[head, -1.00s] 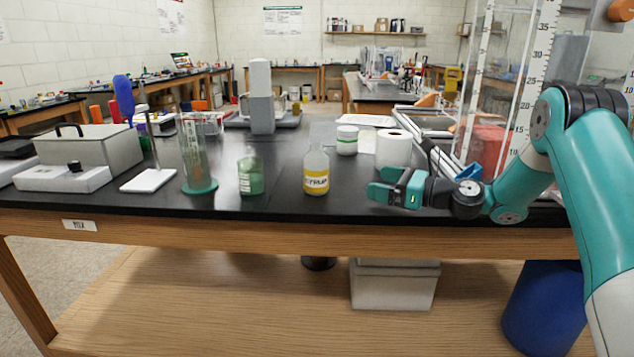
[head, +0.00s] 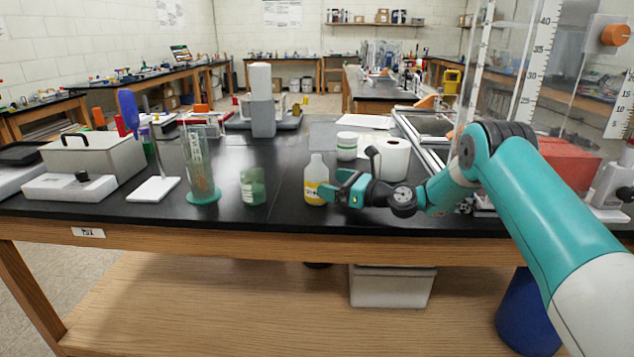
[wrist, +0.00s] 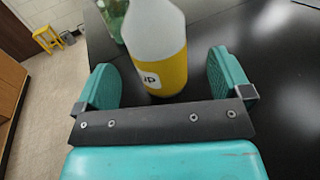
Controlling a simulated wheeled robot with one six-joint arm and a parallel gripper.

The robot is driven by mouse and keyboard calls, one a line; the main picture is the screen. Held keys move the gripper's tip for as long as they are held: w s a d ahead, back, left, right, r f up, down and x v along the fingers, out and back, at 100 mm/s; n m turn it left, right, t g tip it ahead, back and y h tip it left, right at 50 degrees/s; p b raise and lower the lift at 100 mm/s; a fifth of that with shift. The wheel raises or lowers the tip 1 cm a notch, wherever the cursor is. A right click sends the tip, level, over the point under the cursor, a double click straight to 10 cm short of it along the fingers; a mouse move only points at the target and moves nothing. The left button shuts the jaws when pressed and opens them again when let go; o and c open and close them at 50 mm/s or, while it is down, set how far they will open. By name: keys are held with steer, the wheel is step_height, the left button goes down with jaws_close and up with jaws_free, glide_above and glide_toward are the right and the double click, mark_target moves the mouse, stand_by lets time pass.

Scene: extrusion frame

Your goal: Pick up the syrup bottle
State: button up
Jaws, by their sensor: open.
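The syrup bottle (head: 316,182) is white with a yellow label and stands upright on the black bench top near its front edge. In the wrist view the bottle (wrist: 160,55) shows ahead of my gripper, its lower part between the open fingertips; the lettering "UP" is partly seen. My gripper (head: 330,188) is teal and open, coming from the right with its fingers at the bottle's right side. In the wrist view my gripper (wrist: 172,85) has a finger on each side of the bottle, with a gap at the right. I cannot tell whether a finger touches it.
A green-liquid bottle (head: 253,186) stands left of the syrup bottle, with a glass cylinder (head: 201,170) beyond it. A white jar (head: 347,146) and a paper roll (head: 393,158) stand behind my gripper. The bench's front edge is close.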

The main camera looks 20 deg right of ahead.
mark_target(327, 181)
steer(key=p+x, duration=0.1)
steer(key=x, duration=0.3)
steer(key=shift+w+a, duration=0.1)
steer(key=shift+a, duration=0.25)
steer(key=c, duration=1.1)
steer(key=shift+r, duration=0.2)
step_height(327, 181, up, 20)
steer(key=shift+f+b, duration=0.1)
steer(key=shift+b, duration=0.2)
